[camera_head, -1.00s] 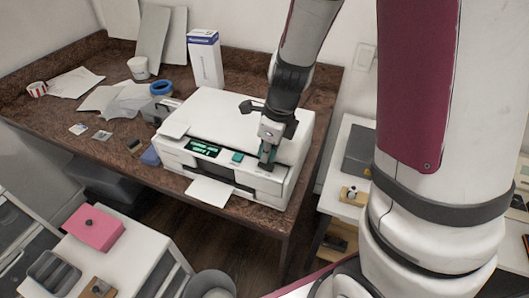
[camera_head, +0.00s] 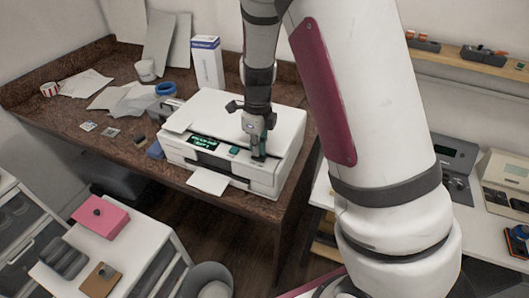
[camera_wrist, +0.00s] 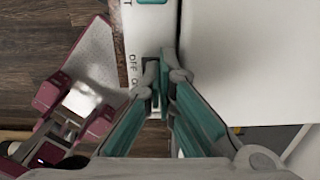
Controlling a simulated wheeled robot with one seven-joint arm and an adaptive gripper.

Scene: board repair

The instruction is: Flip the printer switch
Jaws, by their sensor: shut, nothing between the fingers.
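The white printer (camera_head: 225,112) sits on the brown desk, with a lit green display (camera_head: 203,143) and a teal button (camera_head: 234,149) on its front panel. My gripper (camera_head: 258,157) points down at the right end of that panel.
A sheet of paper (camera_head: 207,180) sticks out of the printer's front. A blue tape roll (camera_head: 166,89), a white box (camera_head: 207,62) and a cup (camera_head: 146,70) stand behind and left. A white cabinet with a pink box (camera_head: 101,216) is at front left. A side table with devices (camera_head: 456,160) is at right.

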